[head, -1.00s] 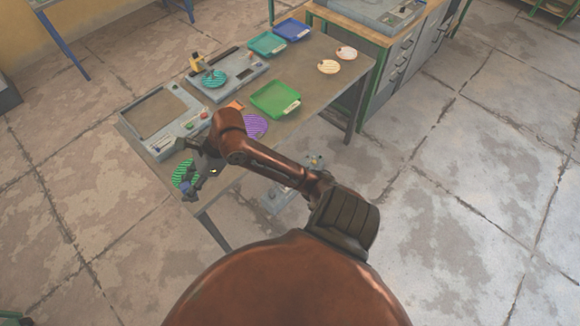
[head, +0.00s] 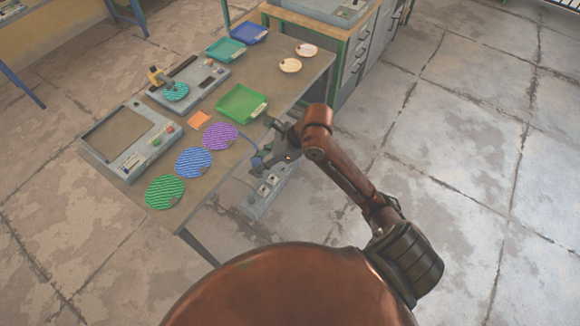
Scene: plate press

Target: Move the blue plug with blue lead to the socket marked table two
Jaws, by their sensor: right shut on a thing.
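My right gripper (head: 262,158) is beside the table's front right edge, above the socket box (head: 256,204). It is shut on a small blue thing (head: 256,162), which looks like the blue plug. A thin blue strand, apparently the blue lead (head: 244,139), shows next to it near the table edge. The fingers hide part of the plug. The grey socket box sits low beside the table, partly behind my arm, with pale square sockets (head: 264,189) on top. Its markings are too small to read. The plug appears apart from the sockets. My left gripper is not in view.
Open floor lies right of my arm.

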